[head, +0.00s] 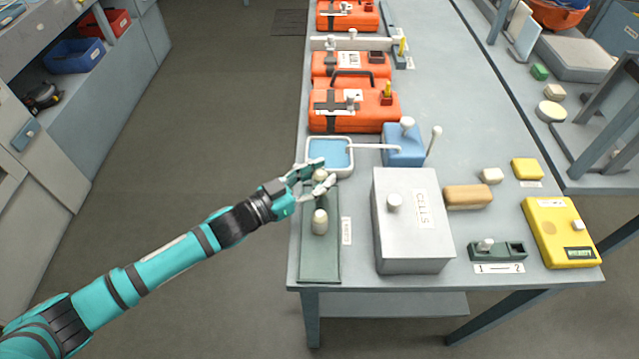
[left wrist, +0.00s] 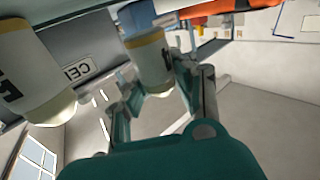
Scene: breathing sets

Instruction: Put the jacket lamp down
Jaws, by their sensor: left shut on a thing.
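My left gripper (head: 322,181) is shut on a small cream jacket lamp (head: 319,175). In the left wrist view the lamp (left wrist: 152,66) shows a yellow band and a rounded end between the fingers (left wrist: 155,95). In the head view it is over the far end of a dark green mat (head: 319,262), close to a white-rimmed blue tray; I cannot tell whether it touches the mat. A second, similar lamp (head: 320,222) stands on the mat, nearer the front. It also shows large at the left of the left wrist view (left wrist: 30,65). My right gripper is not in view.
The blue tray (head: 311,153) is just beyond the gripper. A grey CELLS box (head: 410,245) stands right of the mat, with a blue block (head: 403,150) behind it. Orange cases (head: 345,119) line the back. The mat's near end is bare.

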